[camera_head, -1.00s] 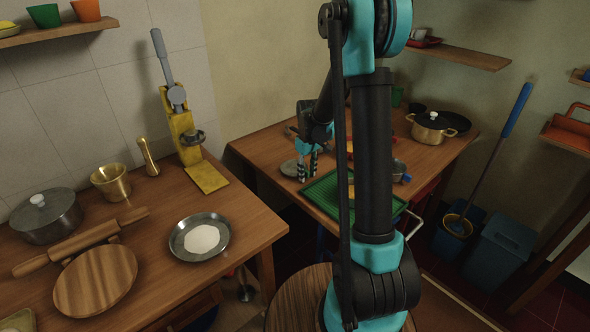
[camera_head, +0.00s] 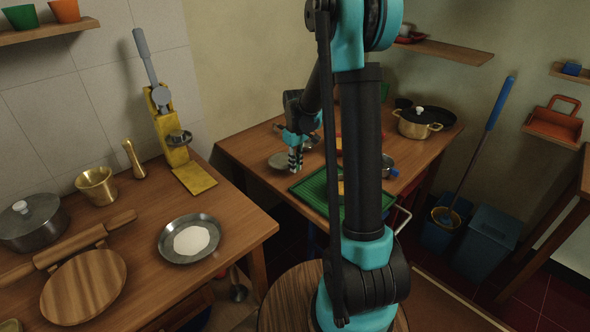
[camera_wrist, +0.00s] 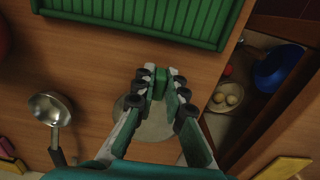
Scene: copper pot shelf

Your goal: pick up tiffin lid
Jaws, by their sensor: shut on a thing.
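The tiffin lid is a round grey disc (camera_head: 282,162) on the back table, left of the green tray. In the wrist view the grey disc (camera_wrist: 152,128) shows between and beneath my fingers. My gripper (camera_head: 296,160) points down at the lid's right side, with its fingers close together. In the wrist view my gripper (camera_wrist: 160,84) is shut with a small green piece between the fingertips. The exact grip point on the lid is partly hidden by the fingers. I see no clear gap under the lid.
The green ribbed tray (camera_head: 311,190) lies close by on the right. A ladle (camera_wrist: 50,108) lies on the table left of my gripper. Below the table edge are a blue bowl (camera_wrist: 279,70) and small round items. A brass pot (camera_head: 417,123) stands at the back right.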

